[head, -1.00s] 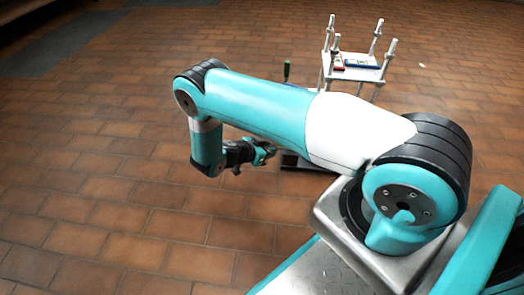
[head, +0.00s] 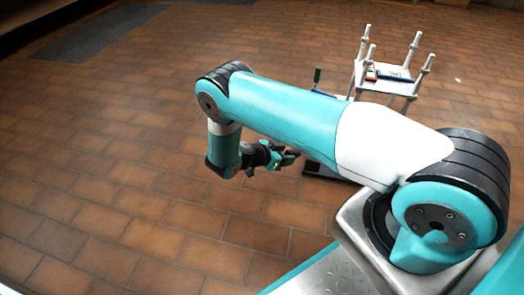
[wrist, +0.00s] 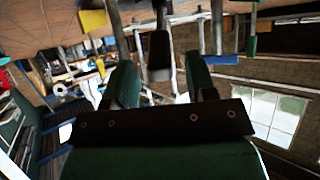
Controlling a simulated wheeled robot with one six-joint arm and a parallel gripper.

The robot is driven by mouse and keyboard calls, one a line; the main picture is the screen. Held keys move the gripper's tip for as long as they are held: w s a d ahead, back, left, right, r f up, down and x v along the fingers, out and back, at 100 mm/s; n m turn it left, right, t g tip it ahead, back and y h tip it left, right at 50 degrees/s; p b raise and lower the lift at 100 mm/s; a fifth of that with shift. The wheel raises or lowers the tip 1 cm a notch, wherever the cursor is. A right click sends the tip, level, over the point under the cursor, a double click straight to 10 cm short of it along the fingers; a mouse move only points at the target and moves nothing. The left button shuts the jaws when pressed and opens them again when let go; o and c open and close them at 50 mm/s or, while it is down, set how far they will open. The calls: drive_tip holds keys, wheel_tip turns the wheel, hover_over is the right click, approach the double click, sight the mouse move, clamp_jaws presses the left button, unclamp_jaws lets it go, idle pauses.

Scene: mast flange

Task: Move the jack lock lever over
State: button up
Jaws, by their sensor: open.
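A lever with an upright dark green handle (head: 317,75) stands just left of the white-posted stand in the head view; I cannot tell whether it is the jack lock lever. My gripper (head: 287,158) is nearer to me, below and left of that handle in the picture, apart from it. In the wrist view my gripper (wrist: 161,75) is open, its two green fingers spread. A black block on a grey stem (wrist: 160,55) shows between and beyond the fingers; I cannot tell if it lies within reach. A green-ended bar (wrist: 252,46) shows to the right there.
The stand (head: 385,82) has a white top with several posts, and a red item and a blue-edged item on it. A dark base (head: 328,172) lies low behind my arm, partly hidden. A yellow piece (wrist: 93,20) and a blue piece (wrist: 222,60) show in the wrist view. Tiled floor at left is clear.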

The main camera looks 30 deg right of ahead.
drive_tip(key=p+v, duration=0.4)
drive_tip(key=v, duration=1)
drive_tip(key=shift+w, duration=0.1)
